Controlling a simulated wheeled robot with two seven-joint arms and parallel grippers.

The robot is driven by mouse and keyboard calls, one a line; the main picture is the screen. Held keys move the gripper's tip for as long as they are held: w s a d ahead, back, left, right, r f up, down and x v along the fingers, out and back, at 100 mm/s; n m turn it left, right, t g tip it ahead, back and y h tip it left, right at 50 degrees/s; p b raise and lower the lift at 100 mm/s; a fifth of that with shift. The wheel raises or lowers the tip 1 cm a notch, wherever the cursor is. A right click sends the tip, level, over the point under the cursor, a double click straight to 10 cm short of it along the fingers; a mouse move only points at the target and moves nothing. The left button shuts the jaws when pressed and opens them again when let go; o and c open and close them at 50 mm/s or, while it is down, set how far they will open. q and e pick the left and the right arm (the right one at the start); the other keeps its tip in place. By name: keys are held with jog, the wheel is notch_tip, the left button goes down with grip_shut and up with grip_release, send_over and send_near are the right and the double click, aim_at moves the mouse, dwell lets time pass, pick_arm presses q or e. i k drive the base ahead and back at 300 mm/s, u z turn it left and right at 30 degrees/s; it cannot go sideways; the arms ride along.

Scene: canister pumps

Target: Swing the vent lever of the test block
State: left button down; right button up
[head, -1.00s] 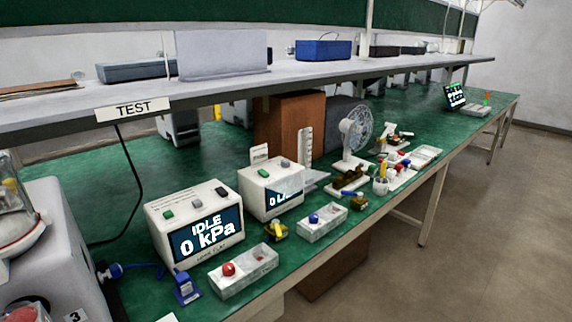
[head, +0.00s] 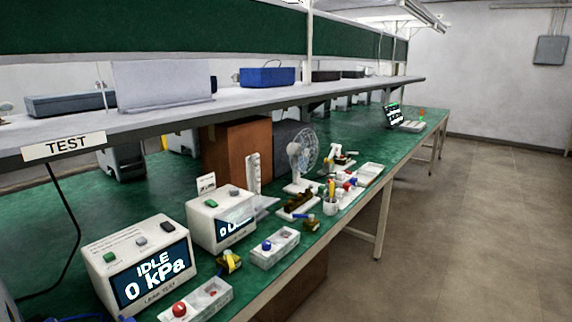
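A small brass-coloured block with a yellow lever (head: 229,262) sits on the green bench beside the pressure testers. A similar block with a blue lever (head: 310,222) stands farther along, near the front edge. I cannot tell which one is the test block. The larger white tester (head: 140,265) reads "IDLE 0 kPa". A second white tester (head: 221,217) stands behind it, its display partly readable. Neither of my grippers is in view.
A white box with a red button (head: 196,300) and one with a blue button (head: 275,246) line the front edge. A shelf labelled TEST (head: 64,146) overhangs the bench. A fan (head: 302,158) stands farther along. The floor at right is clear.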

aim_at(228, 253)
jog(key=z, duration=1.2)
jog(key=i, duration=1.7)
jog(key=u, duration=2.95)
